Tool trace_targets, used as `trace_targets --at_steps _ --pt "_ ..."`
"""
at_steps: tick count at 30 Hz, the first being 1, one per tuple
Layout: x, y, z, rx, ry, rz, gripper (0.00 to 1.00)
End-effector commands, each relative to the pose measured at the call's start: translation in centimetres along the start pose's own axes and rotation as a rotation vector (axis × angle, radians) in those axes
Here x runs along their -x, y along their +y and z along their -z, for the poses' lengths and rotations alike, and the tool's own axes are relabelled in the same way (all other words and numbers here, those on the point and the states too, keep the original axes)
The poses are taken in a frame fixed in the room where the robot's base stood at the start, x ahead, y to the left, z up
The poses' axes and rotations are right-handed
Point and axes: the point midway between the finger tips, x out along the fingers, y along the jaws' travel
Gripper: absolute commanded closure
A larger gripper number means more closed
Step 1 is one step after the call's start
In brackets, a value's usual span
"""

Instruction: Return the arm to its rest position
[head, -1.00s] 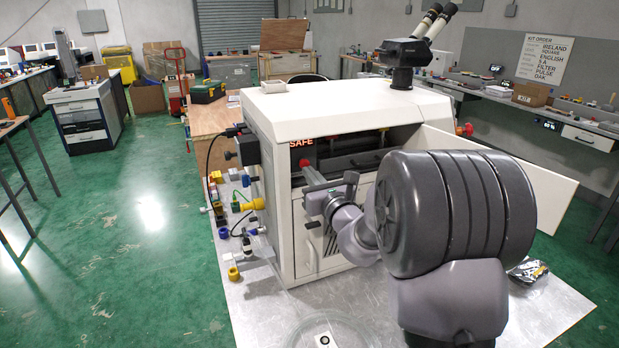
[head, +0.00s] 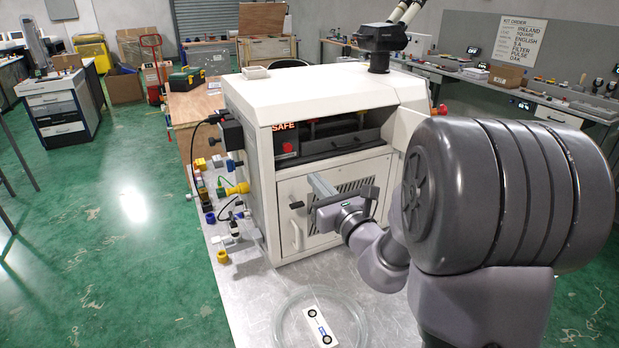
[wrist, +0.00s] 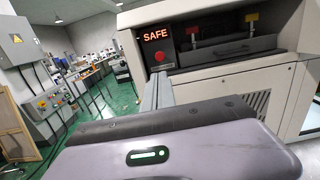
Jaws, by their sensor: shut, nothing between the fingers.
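My gripper (head: 318,184) is in front of the white machine (head: 340,90), at the height of its lower cabinet door. Its fingers are shut with nothing between them. In the wrist view the shut fingers (wrist: 157,95) point toward the machine's open bay, below the lit SAFE sign (wrist: 154,35) and a red button (wrist: 159,56). My arm reaches in from the right and is bent at the elbow. Whether the fingers touch the machine's front cannot be told, but they look apart from it.
Coloured valves and fittings (head: 222,190) line the machine's left side. A microscope (head: 385,40) stands on top. Green floor at left is open.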

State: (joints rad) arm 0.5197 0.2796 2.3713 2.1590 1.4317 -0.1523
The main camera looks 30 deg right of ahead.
Motion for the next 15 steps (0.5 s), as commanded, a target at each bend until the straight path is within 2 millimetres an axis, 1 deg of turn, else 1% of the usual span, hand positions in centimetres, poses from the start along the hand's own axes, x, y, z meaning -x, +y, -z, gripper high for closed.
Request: trace_targets --at_steps 3,5,7,8,9,11,12,14,15 --pt "0.0 0.0 0.0 0.0 0.0 0.0 1.0" --pt "0.0 0.4 -0.2 0.007 0.0 -0.014 1.0" --pt "0.1 2.5 -0.8 0.04 0.003 -0.078 1.0" --pt "0.2 4.1 -1.3 0.067 0.005 -0.126 1.0" --pt "0.6 6.7 -1.9 0.113 0.009 -0.207 1.0" --pt "1.8 11.2 -2.8 0.206 0.019 -0.354 1.0" --pt "3.1 14.3 -3.2 0.278 0.026 -0.457 1.0" --pt "5.5 18.6 -3.3 0.401 0.038 -0.611 1.0" --pt "7.5 21.2 -3.2 0.496 0.044 -0.715 1.0"
